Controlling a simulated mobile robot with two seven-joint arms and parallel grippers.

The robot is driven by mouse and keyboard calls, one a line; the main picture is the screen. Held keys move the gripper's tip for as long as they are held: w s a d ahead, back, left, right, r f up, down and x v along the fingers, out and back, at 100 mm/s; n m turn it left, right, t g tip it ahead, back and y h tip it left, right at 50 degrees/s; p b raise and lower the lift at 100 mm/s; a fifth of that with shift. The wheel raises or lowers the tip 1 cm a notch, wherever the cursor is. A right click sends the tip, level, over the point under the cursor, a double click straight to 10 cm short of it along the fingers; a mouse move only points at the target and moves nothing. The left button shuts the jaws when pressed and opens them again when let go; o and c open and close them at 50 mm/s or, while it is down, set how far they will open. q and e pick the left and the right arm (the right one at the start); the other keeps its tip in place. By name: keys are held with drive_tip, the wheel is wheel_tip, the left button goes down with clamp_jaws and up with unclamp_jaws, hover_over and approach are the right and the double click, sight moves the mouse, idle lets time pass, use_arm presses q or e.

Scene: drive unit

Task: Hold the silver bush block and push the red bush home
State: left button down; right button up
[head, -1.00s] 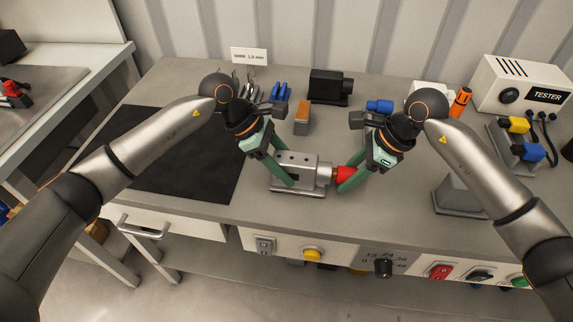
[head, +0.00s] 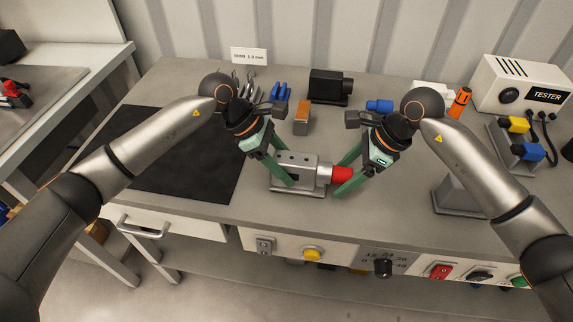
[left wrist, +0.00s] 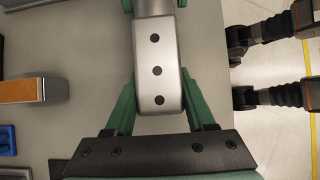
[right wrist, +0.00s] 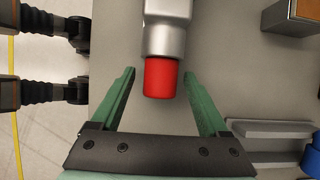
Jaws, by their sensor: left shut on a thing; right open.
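The silver bush block (head: 297,160) lies on the bench, and its top with dark holes shows in the left wrist view (left wrist: 157,88). My left gripper (head: 284,174) is shut on the block, with green fingers along its two long sides. The red bush (head: 342,174) sits at the block's right end, its red part up against the silver collar (right wrist: 165,42). In the right wrist view the red bush (right wrist: 160,78) is between my right gripper's fingers (right wrist: 160,75), with a gap on both sides. My right gripper is open. The bush's inner part is hidden.
An orange-topped block (head: 302,118), a black box-like part (head: 330,87) and a blue part (head: 379,106) stand behind. A black mat (head: 170,160) lies at left. A grey stand (head: 460,195) and the tester (head: 525,85) are at right. The bench's front edge is close.

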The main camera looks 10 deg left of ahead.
drive_tip(key=v, duration=1.2)
use_arm(q)
drive_tip(key=shift+c, duration=0.8)
unclamp_jaws()
